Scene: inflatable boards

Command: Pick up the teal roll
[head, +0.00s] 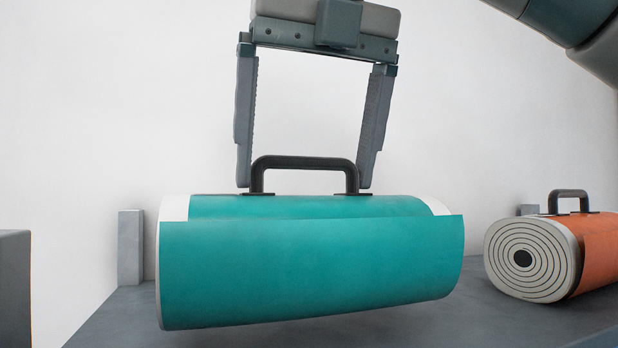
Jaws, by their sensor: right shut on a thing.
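The teal roll (310,262) lies lengthwise across the middle of the head view, with a white edge showing at both ends and a dark carrying handle (305,162) on top. My right gripper (305,181) comes down from above. Its two fingers stand at the two ends of the handle, and it is shut on the roll by this handle. A dark shadow shows under the roll. I cannot tell for sure whether its underside is clear of the grey surface. My left gripper is not in view.
An orange roll (599,252) with a spiral end and its own handle lies to the right on the grey shelf (470,325). A small grey post (131,248) stands behind left, and a grey block (14,290) is at the left edge. A plain white wall is behind.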

